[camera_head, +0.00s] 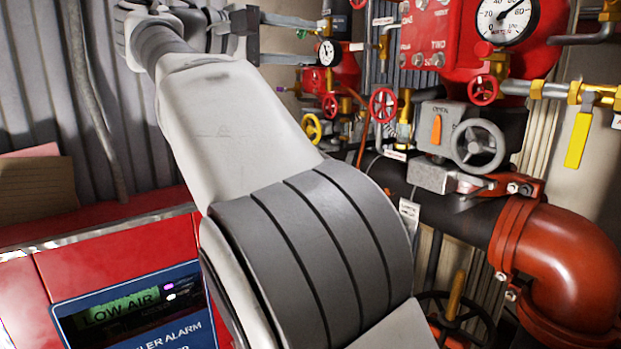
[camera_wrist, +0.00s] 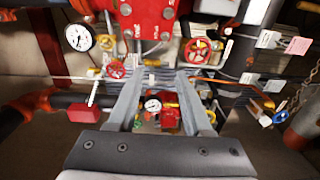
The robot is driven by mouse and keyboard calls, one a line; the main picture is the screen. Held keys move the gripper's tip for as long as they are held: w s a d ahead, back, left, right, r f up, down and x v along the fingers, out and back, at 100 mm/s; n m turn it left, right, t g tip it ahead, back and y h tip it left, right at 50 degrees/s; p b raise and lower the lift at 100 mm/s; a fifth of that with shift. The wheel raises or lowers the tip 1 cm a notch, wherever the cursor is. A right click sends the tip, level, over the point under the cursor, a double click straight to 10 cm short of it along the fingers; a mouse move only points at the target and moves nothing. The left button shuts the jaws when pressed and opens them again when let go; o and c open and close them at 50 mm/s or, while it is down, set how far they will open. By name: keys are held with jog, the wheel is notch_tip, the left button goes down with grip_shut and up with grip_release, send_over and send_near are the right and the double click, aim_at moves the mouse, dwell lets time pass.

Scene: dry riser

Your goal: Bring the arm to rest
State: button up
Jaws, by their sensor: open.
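My arm crosses the middle of the head view and reaches up to the left. My gripper (camera_head: 316,42) is at the top of that view, its two fingers apart and pointing right. In the wrist view my gripper (camera_wrist: 161,74) shows both fingers spread, with no object held between them. Through the gap I see a small red valve body (camera_wrist: 170,112) with a small gauge (camera_wrist: 153,105). I cannot tell how far the fingertips are from the pipework, but no contact shows.
Red piping with a large gauge (camera_head: 505,18), a grey handwheel (camera_head: 478,146) and a red handwheel (camera_head: 383,105) fills the right. A red alarm panel (camera_head: 135,310) reading "LOW AIR" stands lower left. A corrugated wall (camera_head: 40,85) is behind.

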jog(key=s+d+f+g+y, duration=0.2)
jog(key=d+f+y, duration=0.1)
jog(key=d+f, duration=0.5)
jog(key=s+d+f+g+y, duration=0.2)
jog(key=d+f+y, duration=0.2)
jog(key=d+f, duration=0.45)
jog(key=s+f+m+g+y, duration=0.1)
jog(key=s+f+m+y, duration=0.6)
jog(key=s+f, duration=1.4)
jog(key=shift+s+a, duration=0.3)
jog(key=shift+s, duration=0.85)
jog(key=shift+d, duration=0.15)
